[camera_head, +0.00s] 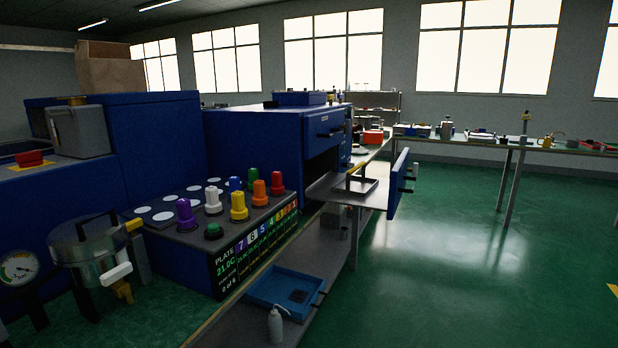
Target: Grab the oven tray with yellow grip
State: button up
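The oven tray (369,187) is a small dark tray with a raised yellow grip (354,173) at its left side. It appears to rest on a grey shelf (322,189) that reaches out from the blue oven (262,150). The blue oven door (398,183), with a dark handle on its outer face, stands out to the right of the tray. The tray is small and far away, so its fine details are unclear. My gripper is not visible in this view.
A panel with coloured knobs (239,207) stands in front of the oven. A metal pot (88,250) and a gauge (19,268) are at lower left. A blue bin (285,290) and a white bottle (275,326) sit low. Green floor (480,260) is clear on the right.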

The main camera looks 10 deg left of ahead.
aim_at(353, 184)
jog(key=i, duration=0.75)
jog(key=i+u, duration=0.15)
jog(key=i, duration=0.6)
jog(key=i+l, duration=0.15)
jog(key=i, duration=0.6)
jog(key=j+u, duration=0.05)
